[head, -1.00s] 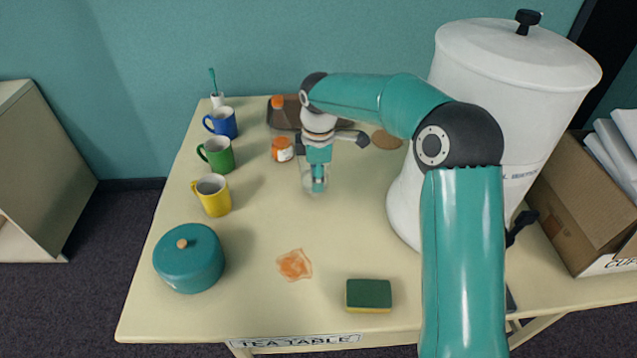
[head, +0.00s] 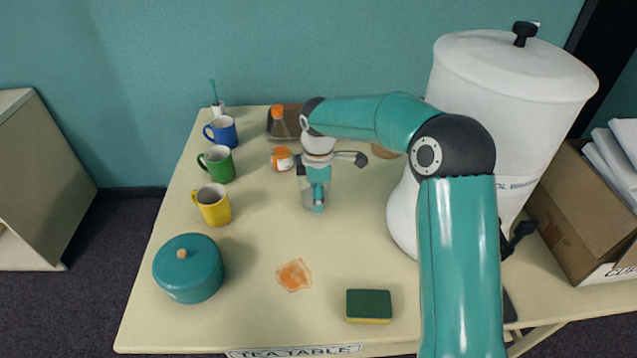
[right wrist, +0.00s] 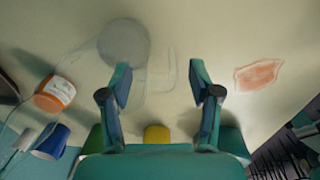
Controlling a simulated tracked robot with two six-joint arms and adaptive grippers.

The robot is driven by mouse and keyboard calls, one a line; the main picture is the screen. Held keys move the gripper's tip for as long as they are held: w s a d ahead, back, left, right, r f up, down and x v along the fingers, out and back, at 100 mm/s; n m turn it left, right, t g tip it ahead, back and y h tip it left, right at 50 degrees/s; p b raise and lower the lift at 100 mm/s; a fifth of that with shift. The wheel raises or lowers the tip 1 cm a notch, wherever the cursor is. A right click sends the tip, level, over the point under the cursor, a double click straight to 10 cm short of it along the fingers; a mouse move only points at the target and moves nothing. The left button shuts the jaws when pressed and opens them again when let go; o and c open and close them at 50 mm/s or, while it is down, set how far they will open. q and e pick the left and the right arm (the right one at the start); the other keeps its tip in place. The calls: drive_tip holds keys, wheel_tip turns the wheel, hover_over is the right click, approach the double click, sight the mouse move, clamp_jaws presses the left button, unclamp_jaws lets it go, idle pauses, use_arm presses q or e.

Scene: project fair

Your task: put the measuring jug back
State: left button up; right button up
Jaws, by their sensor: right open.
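The measuring jug (head: 307,193) is clear and hard to make out. It stands on the tea table around the middle, partly hidden behind my right gripper (head: 317,195). In the right wrist view its faint outline (right wrist: 160,92) shows beyond the fingers, with a grey round patch at one end. My right gripper also shows in the right wrist view (right wrist: 160,92), its two fingers apart with nothing clearly gripped between them. Whether the fingers touch the jug cannot be told. My left gripper is not in view.
An orange-lidded jar (head: 282,158) stands close behind the jug. Blue (head: 222,131), green (head: 217,164) and yellow (head: 213,205) mugs line the left side. A teal pot (head: 188,268), toast (head: 294,275) and sponge (head: 369,306) are nearer. A large white urn (head: 500,130) stands right.

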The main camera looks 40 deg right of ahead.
wheel_tip(320, 180, up, 12)
drive_tip(key=shift+s, duration=0.4)
drive_tip(key=shift+f, duration=0.15)
idle(0.3)
